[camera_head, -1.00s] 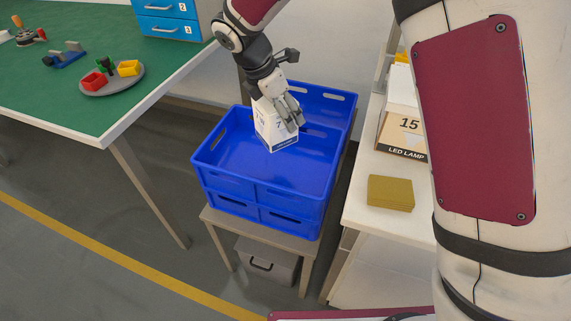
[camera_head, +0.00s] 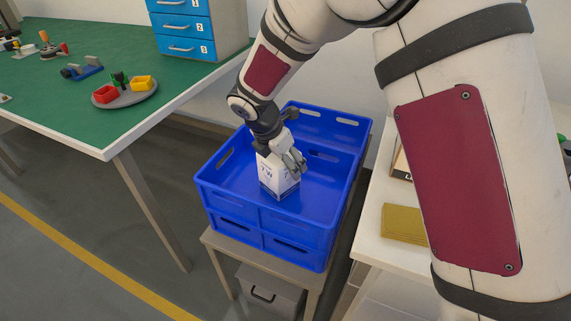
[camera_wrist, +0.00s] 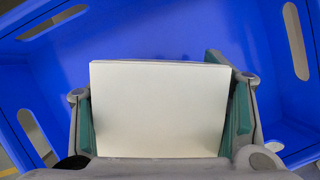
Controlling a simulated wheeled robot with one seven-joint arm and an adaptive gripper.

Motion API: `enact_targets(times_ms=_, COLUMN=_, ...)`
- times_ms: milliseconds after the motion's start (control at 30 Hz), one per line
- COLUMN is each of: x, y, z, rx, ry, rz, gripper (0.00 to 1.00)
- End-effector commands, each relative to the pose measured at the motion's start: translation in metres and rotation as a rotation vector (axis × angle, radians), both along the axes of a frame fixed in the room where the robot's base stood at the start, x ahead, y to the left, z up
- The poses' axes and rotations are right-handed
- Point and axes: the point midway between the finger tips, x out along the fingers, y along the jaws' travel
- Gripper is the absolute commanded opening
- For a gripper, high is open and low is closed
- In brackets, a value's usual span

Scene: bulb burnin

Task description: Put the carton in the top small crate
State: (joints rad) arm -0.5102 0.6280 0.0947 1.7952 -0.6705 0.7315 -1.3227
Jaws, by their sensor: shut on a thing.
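The carton (camera_head: 278,178) is a white box with a dark blue band at its bottom and "7 W" printed on it. My gripper (camera_head: 290,162) is shut on it from above. In the wrist view the carton (camera_wrist: 160,108) shows its plain pale top between the two green-padded fingers. The top small crate (camera_head: 318,216) is blue, with slotted walls, and stands on another blue crate. The carton is upright inside the crate's walls, low near the floor. I cannot tell whether its base touches the floor. The crate also fills the wrist view's background (camera_wrist: 180,30).
The crates stand on a small table (camera_head: 270,262) with a grey box (camera_head: 262,290) beneath. A green workbench (camera_head: 60,110) with a grey plate (camera_head: 125,98) and blue drawers (camera_head: 182,25) is at left. A white shelf (camera_head: 385,250) with a yellow-brown block (camera_head: 403,223) is at right.

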Motion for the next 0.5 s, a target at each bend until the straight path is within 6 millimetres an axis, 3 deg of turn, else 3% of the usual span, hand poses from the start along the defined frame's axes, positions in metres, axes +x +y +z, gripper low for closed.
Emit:
enact_targets(times_ms=233, x=-0.0002, y=0.0003, z=-0.0060, rx=0.001, ry=-0.001, rz=-0.001, gripper=0.41)
enact_targets(times_ms=267, x=-0.0003, y=0.0003, z=-0.0061, rx=0.002, ry=0.000, rz=-0.001, gripper=0.72)
enact_targets(times_ms=333, x=-0.0004, y=0.0002, z=-0.0061, rx=0.001, ry=0.001, rz=0.000, gripper=0.88)
enact_targets(times_ms=367, x=-0.0003, y=0.0002, z=-0.0061, rx=0.001, ry=0.000, rz=-0.001, gripper=0.92)
enact_targets(times_ms=500, x=-0.0001, y=0.0001, z=-0.0057, rx=0.001, ry=-0.001, rz=-0.001, gripper=0.92)
